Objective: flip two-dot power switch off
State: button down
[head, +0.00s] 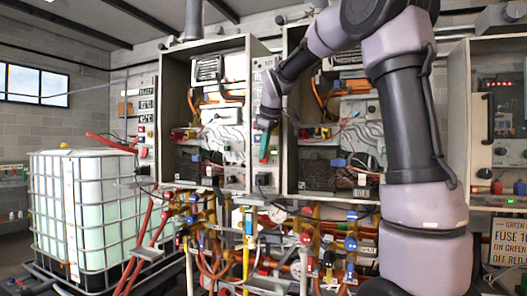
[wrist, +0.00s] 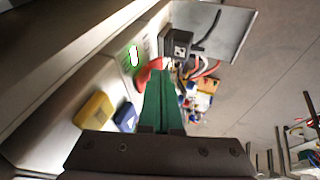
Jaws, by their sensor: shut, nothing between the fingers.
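My gripper (head: 264,155) has green fingers and is at the narrow control panel (head: 258,100) between the two open heater cabinets. In the wrist view its fingers (wrist: 161,76) are together and empty, pointing along the panel face. A lit green-and-white part (wrist: 134,55), perhaps a power switch, is on the panel just left of the fingertips. A red part (wrist: 149,70) is right at the fingertips; I cannot tell whether they touch. A yellow part (wrist: 95,109) and a blue part (wrist: 126,119) are nearer, left of the fingers. Dot marks are too small to read.
A black socket box (wrist: 177,42) with cables stands beyond the fingertips. Open cabinets (head: 203,110) with wiring are on either side of my gripper. Pipes and coloured valves (head: 305,238) crowd below. A caged white tank (head: 85,210) stands at the left.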

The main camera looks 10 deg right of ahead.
jog(key=shift+w+f+t, duration=0.1)
jog(key=shift+f+t, duration=0.1)
jog(key=shift+t, duration=0.1)
jog(key=shift+r, duration=0.15)
jog(key=shift+d+r, duration=0.1)
jog(key=shift+r, duration=0.65)
jog(key=a+v, duration=0.2)
jog(key=v, duration=1.1)
jog(key=shift+s+f, duration=0.15)
jog(key=shift+s, duration=0.15)
